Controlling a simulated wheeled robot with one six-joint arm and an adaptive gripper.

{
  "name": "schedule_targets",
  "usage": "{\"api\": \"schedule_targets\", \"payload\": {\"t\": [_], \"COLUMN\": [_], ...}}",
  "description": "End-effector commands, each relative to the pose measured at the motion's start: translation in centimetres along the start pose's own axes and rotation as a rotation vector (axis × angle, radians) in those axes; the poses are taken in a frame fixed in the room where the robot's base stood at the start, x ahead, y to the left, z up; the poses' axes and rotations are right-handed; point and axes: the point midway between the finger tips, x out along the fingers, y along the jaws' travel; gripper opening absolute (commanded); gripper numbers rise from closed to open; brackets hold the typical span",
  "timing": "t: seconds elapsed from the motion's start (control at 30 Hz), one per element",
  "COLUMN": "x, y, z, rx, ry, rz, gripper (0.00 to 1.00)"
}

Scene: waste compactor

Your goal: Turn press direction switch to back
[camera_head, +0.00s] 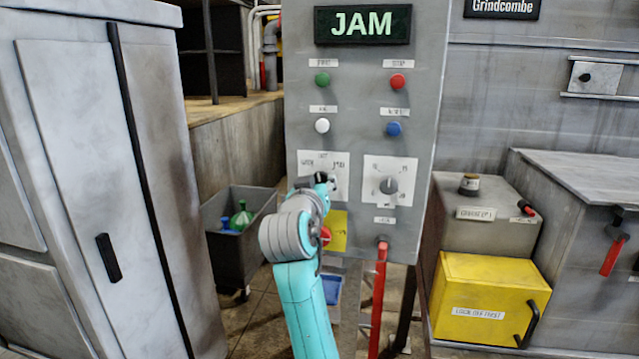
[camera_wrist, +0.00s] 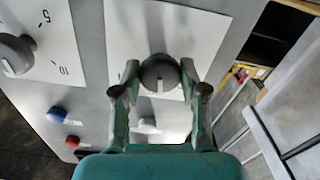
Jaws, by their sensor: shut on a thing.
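The direction switch is a dark grey round knob (camera_wrist: 158,74) on a white plate, in the middle of the wrist view. Its pale pointer mark faces down in that view, toward the white button. In the head view its white label plate (camera_head: 341,168) shows at the lower left of the grey control panel (camera_head: 356,226), with position words too small to read surely. My gripper (camera_head: 321,178) is at that plate and hides most of the knob there. In the wrist view my gripper's two fingers (camera_wrist: 159,80) are closed on the knob from both sides.
A second dial (camera_head: 388,186) is right of the switch. A green (camera_head: 322,79), red (camera_head: 397,81), white (camera_head: 322,126) and blue button (camera_head: 393,129) are above. The display (camera_head: 362,25) reads JAM. A red lever (camera_head: 379,295) hangs below; a grey cabinet (camera_head: 75,130) stands left.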

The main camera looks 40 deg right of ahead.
Motion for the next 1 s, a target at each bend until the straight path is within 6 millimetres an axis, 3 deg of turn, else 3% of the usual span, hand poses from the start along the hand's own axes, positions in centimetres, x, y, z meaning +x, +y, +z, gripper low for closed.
{"api": "schedule_targets", "payload": {"t": [0.6, 1.0], "x": [-0.01, -0.01], "y": [-0.04, -0.05], "z": [0.06, 0.07], "rx": [-0.513, -0.659], "ry": [-0.001, -0.001], "rz": [-0.001, -0.001], "gripper": [0.08, 0.08]}}
